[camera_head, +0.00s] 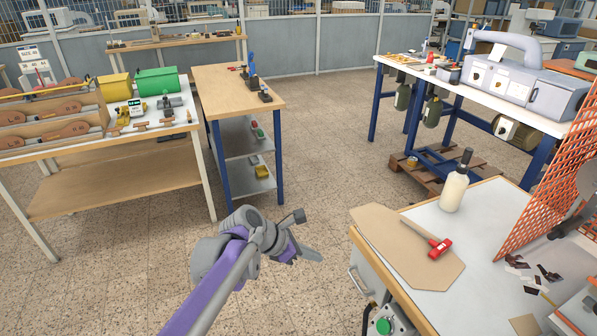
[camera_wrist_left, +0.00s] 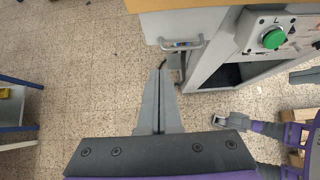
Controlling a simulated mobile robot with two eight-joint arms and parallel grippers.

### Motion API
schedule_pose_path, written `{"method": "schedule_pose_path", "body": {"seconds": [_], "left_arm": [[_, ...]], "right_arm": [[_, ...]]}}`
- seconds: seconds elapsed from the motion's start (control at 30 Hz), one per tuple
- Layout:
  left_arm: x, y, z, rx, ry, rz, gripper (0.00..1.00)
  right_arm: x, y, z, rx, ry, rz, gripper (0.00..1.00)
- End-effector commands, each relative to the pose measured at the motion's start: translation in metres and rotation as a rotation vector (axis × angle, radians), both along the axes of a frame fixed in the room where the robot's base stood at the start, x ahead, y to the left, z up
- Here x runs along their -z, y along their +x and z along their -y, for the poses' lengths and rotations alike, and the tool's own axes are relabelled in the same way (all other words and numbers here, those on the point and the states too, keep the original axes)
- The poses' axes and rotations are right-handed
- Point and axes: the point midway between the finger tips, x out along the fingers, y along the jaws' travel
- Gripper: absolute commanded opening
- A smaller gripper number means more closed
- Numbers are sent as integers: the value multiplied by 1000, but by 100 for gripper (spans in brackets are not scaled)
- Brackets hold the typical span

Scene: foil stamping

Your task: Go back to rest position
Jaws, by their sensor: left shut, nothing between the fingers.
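My left gripper (camera_head: 312,254) hangs over the open floor in the middle of the head view, left of the workbench and apart from it. Its two fingers show pressed together with nothing between them in the left wrist view (camera_wrist_left: 158,98). A purple and grey part of my other arm (camera_wrist_left: 270,130) shows at the lower right of the left wrist view. Its grey end (camera_wrist_left: 232,122) seems to be the right gripper, too small and side-on to read. The right gripper does not show in the head view.
A handle (camera_wrist_left: 182,44) and green button (camera_wrist_left: 273,39) face the gripper. Floor around it is clear.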

Motion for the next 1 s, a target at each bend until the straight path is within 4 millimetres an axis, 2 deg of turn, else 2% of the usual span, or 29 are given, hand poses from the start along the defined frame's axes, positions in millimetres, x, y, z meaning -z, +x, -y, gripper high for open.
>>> {"method": "schedule_pose_path", "body": {"seconds": [0.13,0.27,0.47,0.6,0.7,0.83,1.0], "left_arm": [[-3,-10,-14,44,48,62,0],[-9,-40,-52,196,198,238,0],[-5,-111,-132,595,555,559,0],[6,-164,-182,927,803,718,0],[18,-197,-211,1163,951,787,0],[32,-228,-238,1412,1082,828,0],[42,-245,-253,1579,1154,841,0]], "right_arm": [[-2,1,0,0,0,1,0],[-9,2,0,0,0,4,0],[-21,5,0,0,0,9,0],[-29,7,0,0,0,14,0],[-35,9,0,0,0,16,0],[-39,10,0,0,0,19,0],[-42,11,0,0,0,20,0]]}}
